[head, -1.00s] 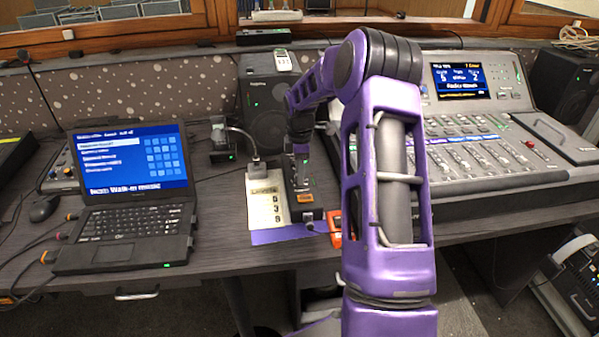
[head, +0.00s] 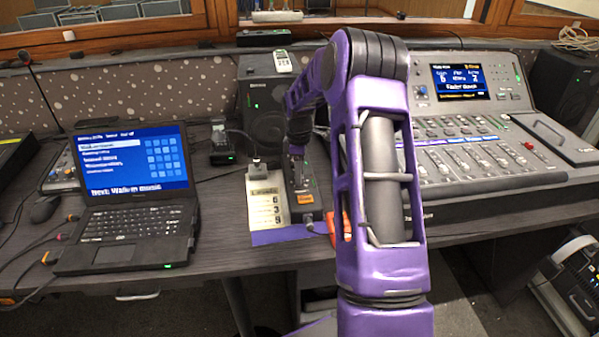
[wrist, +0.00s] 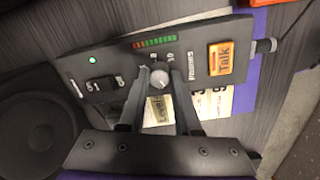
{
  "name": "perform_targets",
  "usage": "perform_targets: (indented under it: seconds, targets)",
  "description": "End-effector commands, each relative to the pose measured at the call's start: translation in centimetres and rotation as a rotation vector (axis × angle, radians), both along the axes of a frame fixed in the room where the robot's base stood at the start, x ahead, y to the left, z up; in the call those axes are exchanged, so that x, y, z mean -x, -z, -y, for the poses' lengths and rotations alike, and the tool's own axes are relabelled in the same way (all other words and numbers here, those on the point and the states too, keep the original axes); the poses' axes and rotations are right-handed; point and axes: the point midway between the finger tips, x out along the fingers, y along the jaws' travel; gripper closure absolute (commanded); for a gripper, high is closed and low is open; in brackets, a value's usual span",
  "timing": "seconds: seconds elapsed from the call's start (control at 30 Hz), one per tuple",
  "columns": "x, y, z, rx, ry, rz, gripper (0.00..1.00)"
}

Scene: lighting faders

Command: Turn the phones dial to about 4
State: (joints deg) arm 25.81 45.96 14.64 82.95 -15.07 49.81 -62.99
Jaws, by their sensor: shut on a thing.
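The phones dial (wrist: 158,79) is a small round grey knob on a dark intercom panel (wrist: 205,62), beside the printed word "Phones". My gripper (wrist: 159,74) has one finger on each side of the knob and is shut on it. The knob's pointer and most of its scale are too small or covered to read; a "10" shows near its edge. In the head view the panel (head: 304,200) lies on the desk, and my arm reaches down to its far part. There the dial is hidden by my gripper.
The panel also has an orange Talk button (wrist: 227,63), a lit level meter (wrist: 155,41) and a green light. A card with numbers (head: 266,182) lies to its left, a laptop (head: 130,190) further left. A speaker (head: 258,95) stands behind, a mixing console (head: 470,190) at right.

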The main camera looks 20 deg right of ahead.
Motion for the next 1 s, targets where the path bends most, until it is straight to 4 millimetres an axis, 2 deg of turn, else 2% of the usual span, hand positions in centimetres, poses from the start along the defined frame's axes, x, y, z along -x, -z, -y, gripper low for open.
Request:
perform_targets:
  seconds: [1.0]
  targets:
    - [-0.16, -0.11, -0.05, 0.002, 0.967, 0.000, 1.00]
